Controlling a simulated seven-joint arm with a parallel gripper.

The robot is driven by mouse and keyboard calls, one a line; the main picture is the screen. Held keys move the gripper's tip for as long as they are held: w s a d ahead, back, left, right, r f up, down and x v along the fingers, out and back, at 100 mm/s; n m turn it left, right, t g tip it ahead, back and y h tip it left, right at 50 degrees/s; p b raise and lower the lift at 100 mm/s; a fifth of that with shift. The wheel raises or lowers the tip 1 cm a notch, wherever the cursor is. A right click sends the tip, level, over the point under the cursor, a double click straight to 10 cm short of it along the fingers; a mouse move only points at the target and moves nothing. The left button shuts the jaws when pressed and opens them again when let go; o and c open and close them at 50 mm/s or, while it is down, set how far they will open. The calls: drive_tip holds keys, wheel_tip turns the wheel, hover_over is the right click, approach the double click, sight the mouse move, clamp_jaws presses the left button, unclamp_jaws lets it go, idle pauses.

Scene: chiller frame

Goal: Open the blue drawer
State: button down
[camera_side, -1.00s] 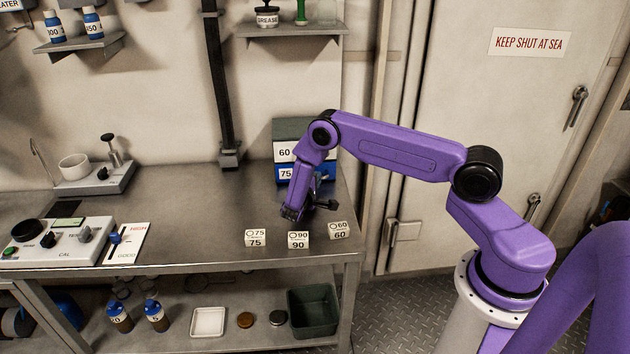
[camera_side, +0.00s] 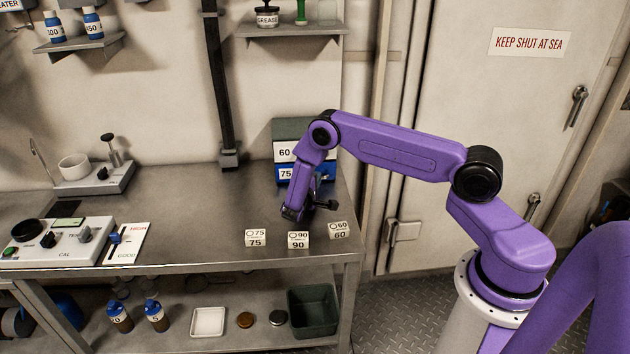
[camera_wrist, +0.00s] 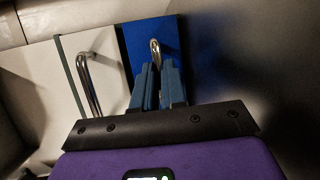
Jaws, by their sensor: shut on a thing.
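The blue drawer (camera_side: 287,175) is the lower front of a small cabinet at the back right of the bench, marked 75. In the wrist view the blue drawer (camera_wrist: 136,40) has a bright metal handle (camera_wrist: 155,50). My gripper (camera_wrist: 157,68) has its two blue fingers close together around this handle, shut on it. In the side view my gripper (camera_side: 293,213) is in front of the cabinet and the arm hides part of the blue front. The drawer's exact opening cannot be told.
The white drawer marked 60 (camera_side: 284,152) sits above the blue one; its handle (camera_wrist: 88,84) is beside my fingers in the wrist view. Small cards marked 75 (camera_side: 255,238), 90 (camera_side: 298,240) and 60 (camera_side: 339,230) stand near the bench's front edge. The bench's middle (camera_side: 190,205) is clear.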

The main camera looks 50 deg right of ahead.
drive_tip(key=shift+a, duration=0.1)
drive_tip(key=s+a, duration=0.4)
drive_tip(key=shift+s+a, duration=0.4)
drive_tip(key=c, duration=1.2)
unclamp_jaws()
